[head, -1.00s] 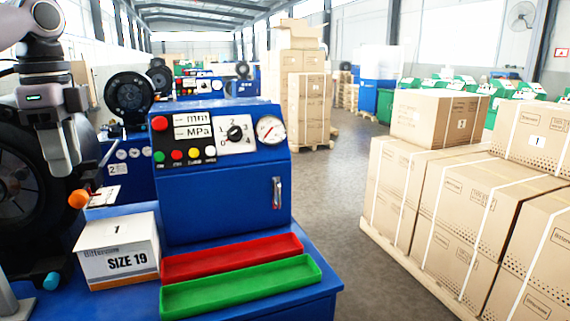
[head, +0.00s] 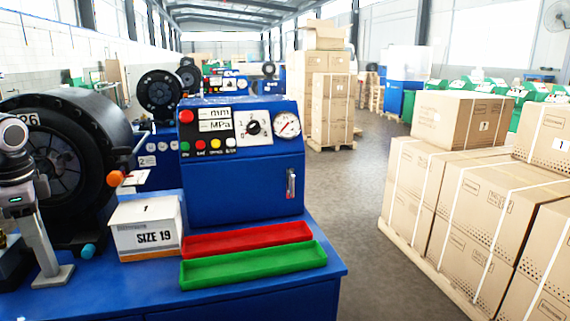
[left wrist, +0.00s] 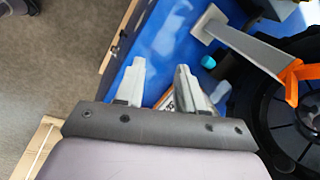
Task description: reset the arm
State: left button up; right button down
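My left arm comes in at the left edge of the head view, in front of the black crimper head (head: 75,125). My left gripper (left wrist: 162,68) shows in the left wrist view with its two pale fingers apart and nothing held between them. It is above the blue bench top (left wrist: 150,40). In the head view its fingers overlap a grey post and are hard to make out. My right gripper is in neither view.
A white SIZE 19 box (head: 148,238), a red tray (head: 245,239) and a green tray (head: 255,265) sit on the blue bench by the control cabinet (head: 240,190). An orange knob (head: 116,178) sticks out. Cartons (head: 470,215) stand right across a clear aisle.

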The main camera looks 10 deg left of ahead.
pick_arm(q)
jog(key=s+a+f+n, duration=0.1)
jog(key=s+a+f, duration=0.3)
jog(key=f, duration=0.5)
jog(key=s+a+f+n, duration=0.15)
jog(key=s+f, duration=0.35)
jog(key=f, duration=0.5)
jog(key=s+d+f+t, duration=0.1)
jog(key=s+d+f, duration=0.35)
jog(key=f, duration=0.45)
jog(key=s+d+f+t, duration=0.1)
jog(key=s+d+f, duration=0.3)
jog(key=f, duration=0.5)
jog(key=d+f+n+t+h, duration=0.1)
jog(key=d+f+t+h, duration=0.3)
jog(key=d, duration=1.4)
jog(key=w+d+r+n+t, duration=0.1)
jog(key=w+d+r+t, duration=0.1)
jog(key=d, duration=0.6)
jog(key=w+d+r+t, duration=0.1)
jog(key=w+d+r, duration=0.1)
jog(key=d, duration=0.7)
jog(key=shift+w+d+r+n+t, duration=0.2)
jog(key=shift+d+r+n+t, duration=0.1)
jog(key=shift+n+t, duration=0.1)
